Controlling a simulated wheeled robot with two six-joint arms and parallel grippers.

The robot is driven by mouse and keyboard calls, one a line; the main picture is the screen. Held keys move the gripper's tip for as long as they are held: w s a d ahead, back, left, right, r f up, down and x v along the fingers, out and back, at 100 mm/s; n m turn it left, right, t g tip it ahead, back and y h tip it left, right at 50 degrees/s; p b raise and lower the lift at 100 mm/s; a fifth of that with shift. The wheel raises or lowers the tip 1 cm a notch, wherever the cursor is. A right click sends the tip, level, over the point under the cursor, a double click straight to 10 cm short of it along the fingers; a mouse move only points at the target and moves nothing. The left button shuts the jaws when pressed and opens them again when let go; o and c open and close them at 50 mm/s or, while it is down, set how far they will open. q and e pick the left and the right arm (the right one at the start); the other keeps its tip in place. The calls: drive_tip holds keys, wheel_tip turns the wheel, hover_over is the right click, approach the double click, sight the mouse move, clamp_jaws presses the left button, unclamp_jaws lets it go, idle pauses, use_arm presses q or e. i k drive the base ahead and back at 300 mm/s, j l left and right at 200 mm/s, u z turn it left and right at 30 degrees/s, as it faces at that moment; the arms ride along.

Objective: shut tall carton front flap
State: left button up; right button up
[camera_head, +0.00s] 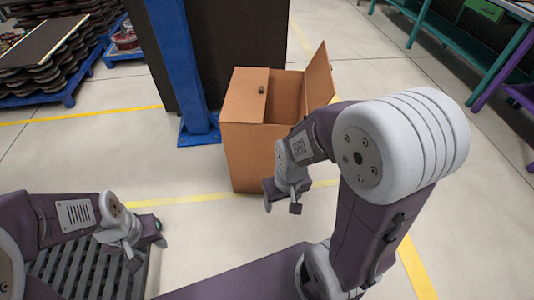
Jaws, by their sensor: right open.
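A tall brown carton (244,150) stands upright on the floor near the middle of the head view. Its left top flap (245,95) lies folded in and has a small dark spot on it. Its right flap (319,77) stands up, tilted outward. Part of the carton's top is open, and its inside shows. My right gripper (283,203) is open and empty, low at the carton's near right side; the arm hides that corner. I cannot tell whether it touches the carton. My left gripper (147,248) is at the lower left, well apart from the carton; its jaws are unclear.
A blue post (178,65) stands close behind the carton's left side, before a dark panel (236,34). A blue pallet with stacked dark sheets (52,62) is at upper left. Green and purple benches (455,45) are at upper right. Floor around the carton's front left is clear.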

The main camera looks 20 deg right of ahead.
sight(320, 89)
drive_tip(key=k+l, duration=0.1)
drive_tip(key=l, duration=0.95)
drive_tip(key=k+l, duration=0.15)
drive_tip(key=l, duration=0.4)
drive_tip(key=k+l, duration=0.1)
drive_tip(key=l, duration=0.95)
drive_tip(key=k+l, duration=0.15)
drive_tip(key=l, duration=0.35)
